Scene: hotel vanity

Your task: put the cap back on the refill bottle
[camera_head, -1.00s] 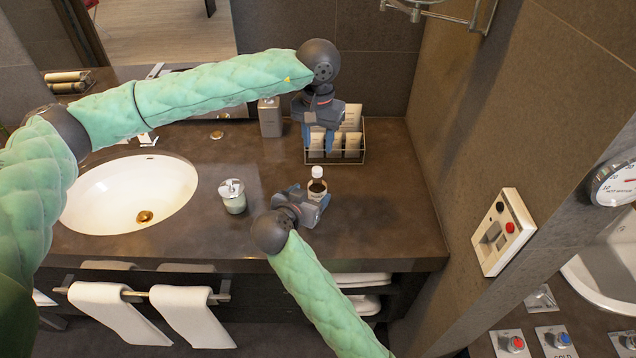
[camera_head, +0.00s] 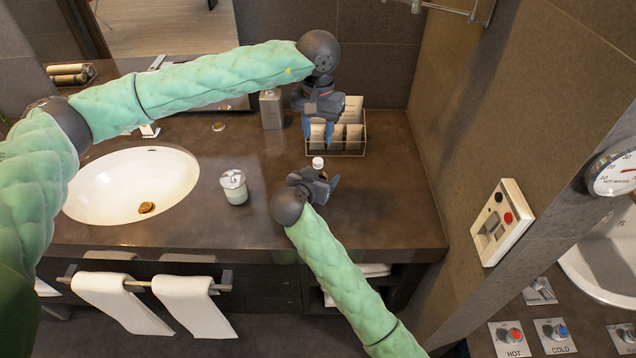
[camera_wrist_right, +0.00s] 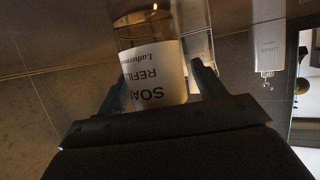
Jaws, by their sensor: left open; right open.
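The refill bottle shows its white top (camera_head: 318,162) in the head view, standing on the counter; my right gripper hides most of its body. In the right wrist view the bottle (camera_wrist_right: 152,75), with amber contents and a white "SOAP REFILL" label, is between my right fingers. I cannot tell whether the white top is the cap or a bare neck. My right gripper (camera_head: 322,179) is open around the bottle. My left gripper (camera_head: 318,128) is open, fingers down, above and behind the bottle, in front of the wire tray. No separate cap is visible.
The wire tray (camera_head: 348,154) holds several packets at the back. A grey dispenser (camera_head: 271,110) stands left of it. A lidded jar (camera_head: 234,188) stands left of my right gripper. The sink (camera_head: 125,190) is farther left. The counter (camera_head: 395,200) is clear to the right.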

